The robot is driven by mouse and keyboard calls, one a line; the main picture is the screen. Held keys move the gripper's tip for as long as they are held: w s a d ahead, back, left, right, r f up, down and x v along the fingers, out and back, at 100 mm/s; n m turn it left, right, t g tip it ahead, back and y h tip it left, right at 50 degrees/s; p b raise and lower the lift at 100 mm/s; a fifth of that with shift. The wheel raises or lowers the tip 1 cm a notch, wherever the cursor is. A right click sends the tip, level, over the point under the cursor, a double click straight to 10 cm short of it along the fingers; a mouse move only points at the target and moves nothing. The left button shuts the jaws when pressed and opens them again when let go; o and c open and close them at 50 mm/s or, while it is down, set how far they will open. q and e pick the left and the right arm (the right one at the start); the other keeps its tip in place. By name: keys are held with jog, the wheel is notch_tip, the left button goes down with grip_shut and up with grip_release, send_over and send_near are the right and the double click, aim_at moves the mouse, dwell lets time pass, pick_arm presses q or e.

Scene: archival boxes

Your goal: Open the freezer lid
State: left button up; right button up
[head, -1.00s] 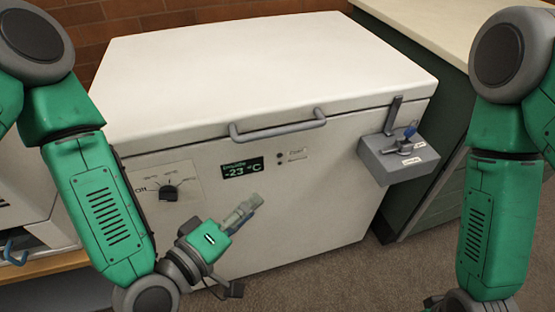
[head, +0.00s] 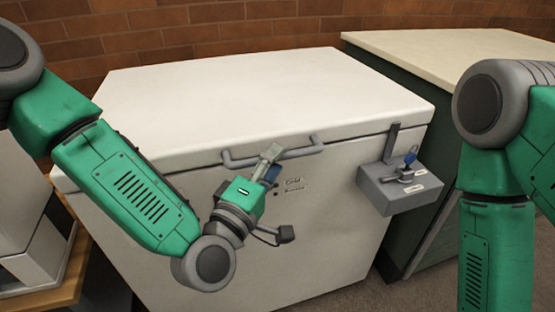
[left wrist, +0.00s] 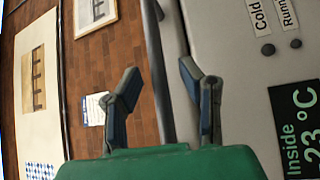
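The white freezer lid (head: 265,95) is shut on the white chest freezer (head: 325,235). Its grey bar handle (head: 300,151) runs along the lid's front edge. My left gripper (head: 270,160) is at the handle's left-middle part and overlaps it in the head view. In the left wrist view the two fingers (left wrist: 163,98) are apart, and the grey handle bar (left wrist: 158,75) shows between them. I cannot tell whether the fingers touch the bar. My right arm shows at the right, but its gripper is out of view.
A grey latch box (head: 400,187) with a blue key (head: 411,155) hangs at the freezer's front right. A cream-topped cabinet (head: 450,60) stands at the right, and a brick wall (head: 200,35) is behind. The freezer's top is clear.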

pick_arm(q)
jog(key=shift+x, duration=0.75)
jog(key=shift+w+a, duration=0.1)
jog(key=shift+a, duration=0.05)
grip_shut()
jog(key=shift+r, duration=0.1)
